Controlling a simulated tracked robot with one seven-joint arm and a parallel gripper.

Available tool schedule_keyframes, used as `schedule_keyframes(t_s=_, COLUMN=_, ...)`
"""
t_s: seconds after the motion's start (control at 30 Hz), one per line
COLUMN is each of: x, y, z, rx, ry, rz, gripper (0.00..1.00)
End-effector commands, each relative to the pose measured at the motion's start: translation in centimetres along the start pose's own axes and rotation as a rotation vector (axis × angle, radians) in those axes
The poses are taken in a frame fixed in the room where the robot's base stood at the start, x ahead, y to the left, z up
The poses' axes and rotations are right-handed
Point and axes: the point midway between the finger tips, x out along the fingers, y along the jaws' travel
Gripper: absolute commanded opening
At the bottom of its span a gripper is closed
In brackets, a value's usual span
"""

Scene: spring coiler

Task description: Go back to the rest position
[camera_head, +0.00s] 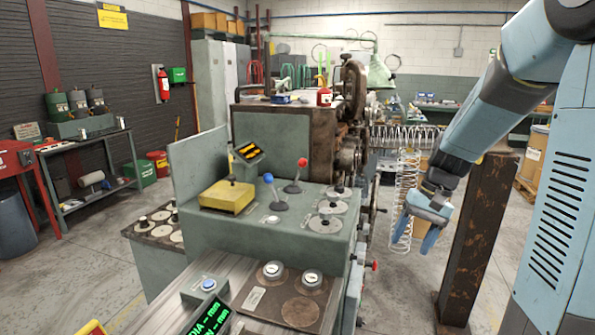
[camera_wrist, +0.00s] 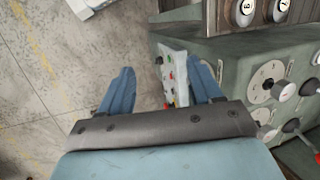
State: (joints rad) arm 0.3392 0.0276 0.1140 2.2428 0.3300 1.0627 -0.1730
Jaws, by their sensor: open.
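My gripper (camera_head: 417,232) hangs at the right of the head view, to the right of the spring coiler (camera_head: 290,140) and in front of a rusty post. Its two blue fingers point down. In the wrist view my gripper (camera_wrist: 160,92) shows its fingers spread apart with nothing held between them. Below it in that view are the concrete floor and the side of the green machine, with a pale panel of small coloured buttons (camera_wrist: 172,80) partly behind the right finger.
The rusty post (camera_head: 476,235) stands close behind my gripper. Hanging coiled springs (camera_head: 406,190) are just left of it. The machine's console carries a blue-knobbed lever (camera_head: 269,178), a red-knobbed lever (camera_head: 302,162) and a yellow box (camera_head: 227,195). Open floor (camera_head: 395,290) lies below my gripper.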

Motion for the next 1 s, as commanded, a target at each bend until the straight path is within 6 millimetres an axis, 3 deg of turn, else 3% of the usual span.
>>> schedule_keyframes(t_s=0.5, x=-5.9, y=-2.6, z=9.0, rx=-0.158, ry=0.283, rz=0.166, gripper=0.64)
schedule_keyframes(t_s=1.0, x=-9.0, y=-2.6, z=16.9, rx=-0.287, ry=0.559, rz=0.238, gripper=0.64)
